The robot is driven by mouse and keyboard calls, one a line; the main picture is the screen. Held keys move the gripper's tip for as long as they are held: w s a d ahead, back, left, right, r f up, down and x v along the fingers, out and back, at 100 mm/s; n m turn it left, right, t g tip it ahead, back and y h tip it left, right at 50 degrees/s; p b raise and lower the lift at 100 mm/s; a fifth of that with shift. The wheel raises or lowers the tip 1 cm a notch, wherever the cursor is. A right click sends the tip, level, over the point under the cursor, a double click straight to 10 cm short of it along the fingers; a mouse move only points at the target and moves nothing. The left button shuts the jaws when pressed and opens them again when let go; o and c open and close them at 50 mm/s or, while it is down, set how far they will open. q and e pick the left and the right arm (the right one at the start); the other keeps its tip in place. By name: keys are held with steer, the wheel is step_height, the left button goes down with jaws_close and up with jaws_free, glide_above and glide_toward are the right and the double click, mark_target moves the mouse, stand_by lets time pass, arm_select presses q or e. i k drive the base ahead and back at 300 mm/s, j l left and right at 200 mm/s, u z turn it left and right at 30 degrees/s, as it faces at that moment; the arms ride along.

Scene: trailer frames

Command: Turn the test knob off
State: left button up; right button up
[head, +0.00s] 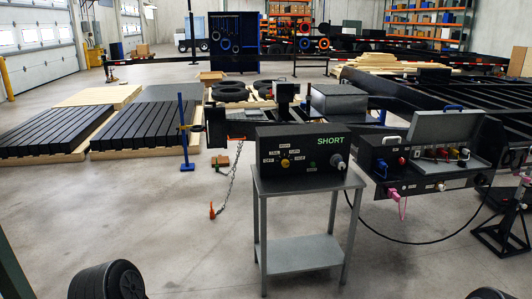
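A black test box (301,147) stands on a grey metal stand, its front face toward me. A yellow round knob (285,163) sits left of centre on that face, with small white labels around it. The labels and the knob's pointing direction are too small to read surely. A small green spot (312,163) and a silver round connector (337,161) are to the right of the knob. Neither of my grippers is in view, and nothing covers the knob.
The grey stand (304,252) has a lower shelf. To its right is a black control box (430,184) with its lid open; a black cable loops below it. A chain (229,185) hangs at the left. Concrete floor (180,235) is clear at left.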

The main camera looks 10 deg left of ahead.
mark_target(285, 163)
steer(key=i+j, duration=0.15)
steer(key=i, duration=0.25)
steer(key=i+l+u, duration=0.1)
steer(key=i+l, duration=0.25)
steer(key=l, duration=0.25)
steer(key=i+l+u, duration=0.15)
steer(key=l, duration=0.2)
steer(key=i+l+u, duration=0.1)
steer(key=i+l, duration=0.3)
steer(key=l, duration=0.25)
steer(key=i+l+u, duration=0.15)
steer(key=l, duration=0.2)
steer(key=i+l+u, duration=0.1)
steer(key=l, duration=0.25)
steer(key=i+l+u, duration=0.1)
steer(key=l, duration=0.3)
steer(key=i, duration=0.05)
